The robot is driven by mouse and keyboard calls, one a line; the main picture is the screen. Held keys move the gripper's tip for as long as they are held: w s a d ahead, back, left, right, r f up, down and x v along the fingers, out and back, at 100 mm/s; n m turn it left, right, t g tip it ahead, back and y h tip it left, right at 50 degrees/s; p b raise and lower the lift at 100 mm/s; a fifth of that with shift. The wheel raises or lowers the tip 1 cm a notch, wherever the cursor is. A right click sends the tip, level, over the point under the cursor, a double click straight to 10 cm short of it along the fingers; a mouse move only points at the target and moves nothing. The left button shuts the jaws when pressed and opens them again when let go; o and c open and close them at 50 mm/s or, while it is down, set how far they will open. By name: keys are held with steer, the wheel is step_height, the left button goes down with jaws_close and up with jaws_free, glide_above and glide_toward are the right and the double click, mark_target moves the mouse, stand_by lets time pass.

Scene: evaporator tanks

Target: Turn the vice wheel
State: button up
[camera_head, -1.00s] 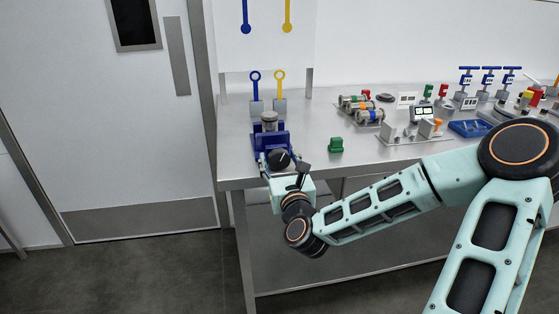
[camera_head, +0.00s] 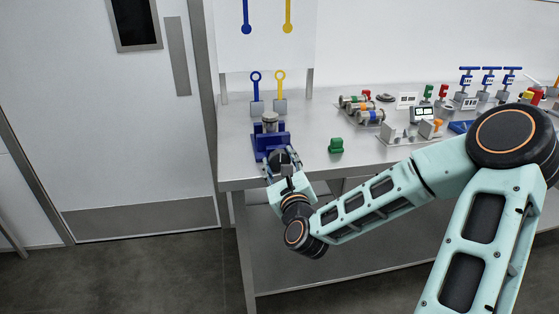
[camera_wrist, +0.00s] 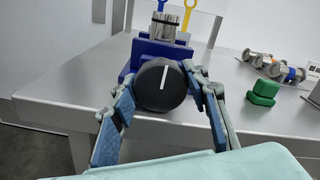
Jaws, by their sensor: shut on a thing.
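The blue vice (camera_head: 270,138) stands at the front left edge of the steel table, with a silver metal piece (camera_head: 269,123) on top. In the head view the gripper (camera_head: 279,164) is at the front of the vice and partly hides the wheel.
A green block (camera_head: 336,145) sits on the table right of the vice. Blue and yellow ring-topped pieces (camera_head: 268,92) stand behind it. Pipe fittings (camera_head: 362,110) and other fixtures are further right. A door (camera_head: 130,150) is at the left. The table's front edge (camera_head: 240,184) is below the wheel.

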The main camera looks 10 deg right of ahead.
mark_target(279, 152)
steer(key=o, duration=1.2)
steer(key=shift+c, duration=0.2)
step_height(279, 152, up, 10)
